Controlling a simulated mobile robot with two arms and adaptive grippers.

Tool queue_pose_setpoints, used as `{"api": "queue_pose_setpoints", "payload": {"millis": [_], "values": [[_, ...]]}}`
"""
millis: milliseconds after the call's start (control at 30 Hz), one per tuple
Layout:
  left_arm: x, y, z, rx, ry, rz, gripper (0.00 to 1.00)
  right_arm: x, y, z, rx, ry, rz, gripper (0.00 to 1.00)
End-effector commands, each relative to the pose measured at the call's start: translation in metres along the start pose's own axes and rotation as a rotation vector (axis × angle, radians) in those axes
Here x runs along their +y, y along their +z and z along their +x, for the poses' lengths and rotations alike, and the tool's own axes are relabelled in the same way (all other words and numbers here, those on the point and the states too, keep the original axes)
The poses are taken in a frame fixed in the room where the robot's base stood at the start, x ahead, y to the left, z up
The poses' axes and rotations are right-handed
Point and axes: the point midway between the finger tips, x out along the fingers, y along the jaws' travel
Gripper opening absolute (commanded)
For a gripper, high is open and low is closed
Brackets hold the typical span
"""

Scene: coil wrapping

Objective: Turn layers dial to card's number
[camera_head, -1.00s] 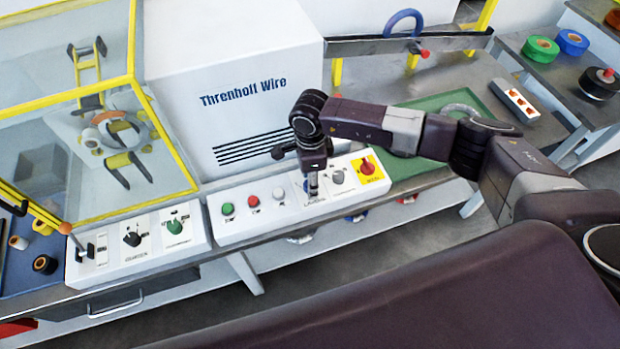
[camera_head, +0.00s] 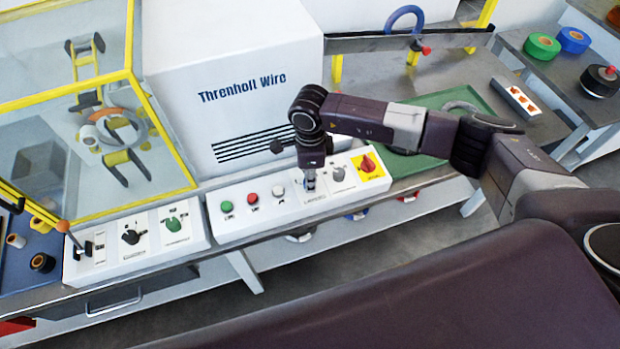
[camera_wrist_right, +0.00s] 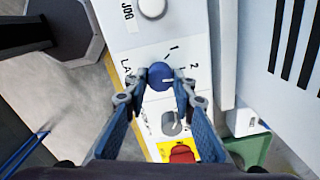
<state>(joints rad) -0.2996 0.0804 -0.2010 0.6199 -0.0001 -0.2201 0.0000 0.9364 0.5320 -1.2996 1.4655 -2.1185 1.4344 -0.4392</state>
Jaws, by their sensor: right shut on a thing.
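The layers dial (camera_wrist_right: 160,75) is a round blue knob on the white control panel (camera_head: 236,229). In the right wrist view it has a light pointer mark, and the printed numbers 1 and 2 show beside it. My right gripper (camera_wrist_right: 158,84) is shut on the dial, with a finger at each side. In the head view my right gripper (camera_head: 310,182) points down at the panel and mostly hides the dial. I cannot make out a card with a number in either view. My left gripper is not in view.
Green, red and white buttons (camera_head: 252,198) stand left of the dial. A grey selector (camera_head: 338,174) and a red switch on a yellow plate (camera_head: 368,164) stand close on its right. The white machine housing (camera_head: 235,70) rises behind the panel.

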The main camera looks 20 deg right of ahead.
Motion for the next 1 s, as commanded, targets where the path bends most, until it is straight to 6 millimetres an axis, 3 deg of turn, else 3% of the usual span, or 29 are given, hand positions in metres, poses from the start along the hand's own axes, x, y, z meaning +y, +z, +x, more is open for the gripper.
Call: {"api": "queue_pose_setpoints", "payload": {"millis": [500, 1000], "values": [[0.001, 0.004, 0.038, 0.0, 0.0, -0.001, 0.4, -0.001, 0.001, 0.002, 0.008, -0.003, 0.458, 0.0], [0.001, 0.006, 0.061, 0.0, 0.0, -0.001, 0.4, -0.001, 0.001, 0.001, 0.016, -0.003, 0.838, 0.0]]}}
